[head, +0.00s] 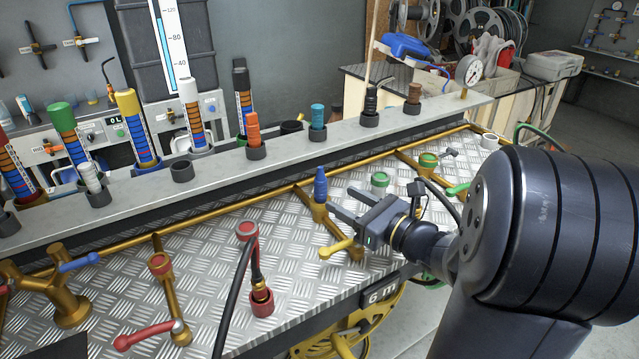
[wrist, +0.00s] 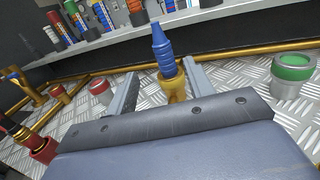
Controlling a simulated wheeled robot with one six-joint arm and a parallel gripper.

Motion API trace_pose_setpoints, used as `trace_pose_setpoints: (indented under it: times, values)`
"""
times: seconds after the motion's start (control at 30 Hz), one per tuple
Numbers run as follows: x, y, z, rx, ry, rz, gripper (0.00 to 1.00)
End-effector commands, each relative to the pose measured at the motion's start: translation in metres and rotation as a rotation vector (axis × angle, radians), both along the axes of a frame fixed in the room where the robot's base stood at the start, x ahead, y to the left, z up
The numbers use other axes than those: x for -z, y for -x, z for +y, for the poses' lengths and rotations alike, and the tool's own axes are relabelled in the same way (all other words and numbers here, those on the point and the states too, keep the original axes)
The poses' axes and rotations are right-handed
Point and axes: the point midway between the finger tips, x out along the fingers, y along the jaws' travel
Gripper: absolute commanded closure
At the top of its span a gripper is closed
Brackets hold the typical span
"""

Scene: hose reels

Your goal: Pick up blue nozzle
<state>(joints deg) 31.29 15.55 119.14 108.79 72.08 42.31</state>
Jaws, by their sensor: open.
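The blue nozzle (head: 320,185) stands upright on a brass pipe fitting (head: 318,211) on the patterned metal bench top. My gripper (head: 340,198) is open and empty, low over the bench, with its fingertips pointing at the nozzle from the right. In the wrist view the blue nozzle (wrist: 163,48) shows ahead, between the lines of the two fingers of my gripper (wrist: 160,72). Its base meets the brass fitting there. In the head view the nozzle looks just beyond the fingertips; I cannot tell whether either finger touches it.
A yellow valve handle (head: 336,248) lies just below my gripper. A green-topped fitting (head: 380,181) stands behind it. A red fitting with a black hose (head: 247,231) is to the left. A raised grey rack (head: 220,172) with several colored nozzles runs along the back.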

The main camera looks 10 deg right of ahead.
Motion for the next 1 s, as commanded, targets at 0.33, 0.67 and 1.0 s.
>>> trace_pose_setpoints:
  times: [0.33, 0.67, 1.0]
  values:
    - [0.001, -0.037, 0.025, -0.004, 0.001, 0.001, 0.50]
    - [0.004, -0.070, 0.038, -0.004, -0.001, 0.003, 0.50]
    - [0.004, -0.089, 0.049, -0.001, 0.001, 0.000, 0.50]
